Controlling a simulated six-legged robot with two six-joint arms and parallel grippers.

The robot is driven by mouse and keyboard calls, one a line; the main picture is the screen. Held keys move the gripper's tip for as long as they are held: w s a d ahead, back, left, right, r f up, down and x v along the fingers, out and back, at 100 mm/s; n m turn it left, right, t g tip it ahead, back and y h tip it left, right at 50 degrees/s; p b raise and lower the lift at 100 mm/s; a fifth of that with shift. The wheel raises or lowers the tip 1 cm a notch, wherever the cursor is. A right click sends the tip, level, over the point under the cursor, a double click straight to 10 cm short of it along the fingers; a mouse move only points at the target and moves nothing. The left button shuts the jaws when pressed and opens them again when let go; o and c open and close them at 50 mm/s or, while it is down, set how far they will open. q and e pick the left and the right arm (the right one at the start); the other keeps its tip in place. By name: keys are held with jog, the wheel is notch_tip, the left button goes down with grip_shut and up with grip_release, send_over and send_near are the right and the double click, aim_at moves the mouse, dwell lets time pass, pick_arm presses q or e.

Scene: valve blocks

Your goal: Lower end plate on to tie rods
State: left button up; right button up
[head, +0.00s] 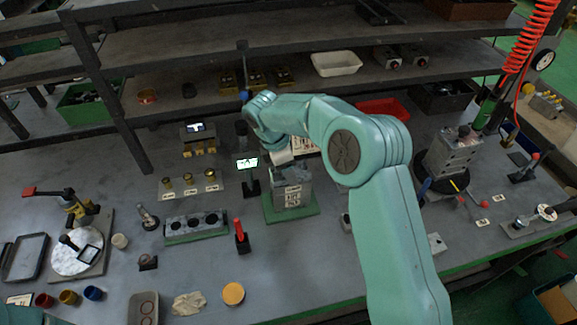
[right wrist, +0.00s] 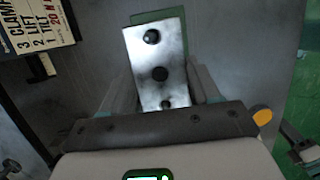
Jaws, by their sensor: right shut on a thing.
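In the right wrist view, a bright metal plate (right wrist: 158,65) with dark holes down its face lies between the fingers of my right gripper (right wrist: 162,88), which is shut on it. I take it for the end plate. In the head view, my right arm reaches across the middle, and its gripper (head: 284,160) is over a grey metal block (head: 291,194) on a green base (head: 308,209). The green base also shows beyond the plate in the wrist view (right wrist: 150,16). I cannot make out the tie rods, or whether the plate touches anything below. My left gripper is not in view.
A small lit screen (head: 247,163) on a stand and a red-handled tool (head: 241,235) stand left of the block. A grey block with several holes (head: 195,226) is further left. A metal block stack (head: 452,155) stands at right. Shelves (head: 200,90) run behind.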

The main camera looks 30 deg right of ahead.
jog(key=shift+f, duration=0.15)
jog(key=o, duration=1.3)
jog(key=shift+o, duration=0.2)
jog(key=v, duration=1.6)
jog(key=shift+a, duration=0.1)
